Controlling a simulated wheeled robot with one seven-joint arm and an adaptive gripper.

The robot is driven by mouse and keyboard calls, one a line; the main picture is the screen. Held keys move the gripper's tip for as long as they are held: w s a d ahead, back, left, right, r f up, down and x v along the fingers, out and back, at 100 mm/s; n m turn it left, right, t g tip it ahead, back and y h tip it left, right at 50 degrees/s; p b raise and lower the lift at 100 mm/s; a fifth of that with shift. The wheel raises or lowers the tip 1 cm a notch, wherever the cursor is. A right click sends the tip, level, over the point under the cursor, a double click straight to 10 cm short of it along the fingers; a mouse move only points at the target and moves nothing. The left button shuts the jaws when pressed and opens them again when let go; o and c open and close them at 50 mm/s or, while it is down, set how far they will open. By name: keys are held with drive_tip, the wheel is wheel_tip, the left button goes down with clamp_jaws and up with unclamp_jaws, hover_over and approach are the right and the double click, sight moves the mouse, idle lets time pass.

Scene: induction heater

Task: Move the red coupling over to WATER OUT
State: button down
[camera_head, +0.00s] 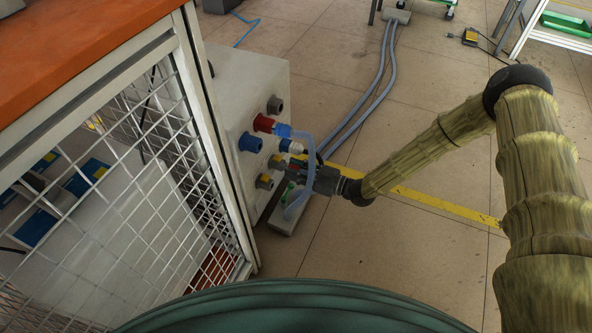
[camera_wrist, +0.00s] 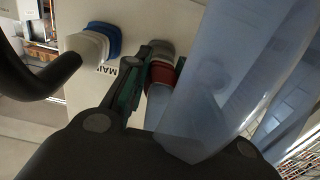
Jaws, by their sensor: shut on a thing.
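The red coupling (camera_wrist: 162,73) shows in the wrist view as a red band with a grey piece beyond it, close to the pale panel, and a translucent hose end behind it. My gripper (camera_wrist: 147,80) is shut on it; the green pad of one finger shows on its left, and the hose hides the other side. In the head view my gripper (camera_head: 291,176) is at the lower right of the panel (camera_head: 236,95) and mostly hides the coupling. I cannot tell whether the coupling touches a port. No WATER OUT label is readable.
The panel bears a red port (camera_head: 263,123) with a blue coupling (camera_head: 282,130) and looping hose (camera_head: 309,155), a blue port (camera_head: 250,142), a grey port (camera_head: 274,105) and a yellow-ringed port (camera_head: 264,181). A blue-white plug (camera_wrist: 92,42) is nearby. A mesh cage (camera_head: 175,150) stands left.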

drive_tip(key=shift+w+a, duration=0.15)
drive_tip(key=shift+a, duration=0.2)
idle(0.3)
drive_tip(key=c, duration=1.1)
unclamp_jaws()
drive_tip(key=v, duration=1.2)
